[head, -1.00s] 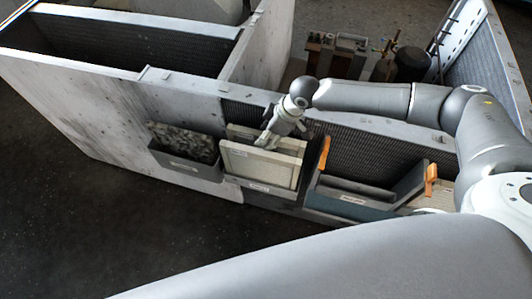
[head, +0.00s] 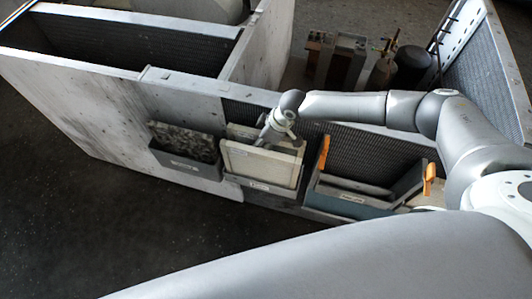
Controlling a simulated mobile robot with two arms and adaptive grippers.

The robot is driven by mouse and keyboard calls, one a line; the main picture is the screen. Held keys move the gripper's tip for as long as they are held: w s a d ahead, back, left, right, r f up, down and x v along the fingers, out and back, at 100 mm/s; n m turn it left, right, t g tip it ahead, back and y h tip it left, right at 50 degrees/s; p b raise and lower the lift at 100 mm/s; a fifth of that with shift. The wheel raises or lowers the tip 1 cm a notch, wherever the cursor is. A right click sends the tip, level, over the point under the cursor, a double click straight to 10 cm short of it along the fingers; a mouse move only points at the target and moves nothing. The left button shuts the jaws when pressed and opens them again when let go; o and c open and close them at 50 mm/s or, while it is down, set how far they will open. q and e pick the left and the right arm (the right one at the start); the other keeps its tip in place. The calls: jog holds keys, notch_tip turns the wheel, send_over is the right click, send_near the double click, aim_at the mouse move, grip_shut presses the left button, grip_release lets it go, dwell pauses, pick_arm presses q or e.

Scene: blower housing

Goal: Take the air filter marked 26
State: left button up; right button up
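Pale framed air filters stand upright in a dark grey bin hung on the side wall. The front filter (head: 260,167) shows its beige face, and only the upper edge of another filter (head: 243,130) shows behind it. No number can be read on either. The bin (head: 258,187) has a small label too small to read. My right gripper (head: 264,141) reaches down from the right arm to the top edge of the filters. Its fingertips are small and partly hidden there, so I cannot tell whether they close on a filter. My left gripper is not in view.
A dark bin of grey lumpy material (head: 183,146) hangs to the left of the filters. A blue-grey bin (head: 343,203) with orange handles hangs to the right. A partition wall (head: 258,45) and the long wall's top edge rise behind. The dark floor (head: 90,230) at the left is clear.

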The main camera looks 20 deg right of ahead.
jog(key=shift+f, duration=0.25)
dwell(0.3)
grip_shut()
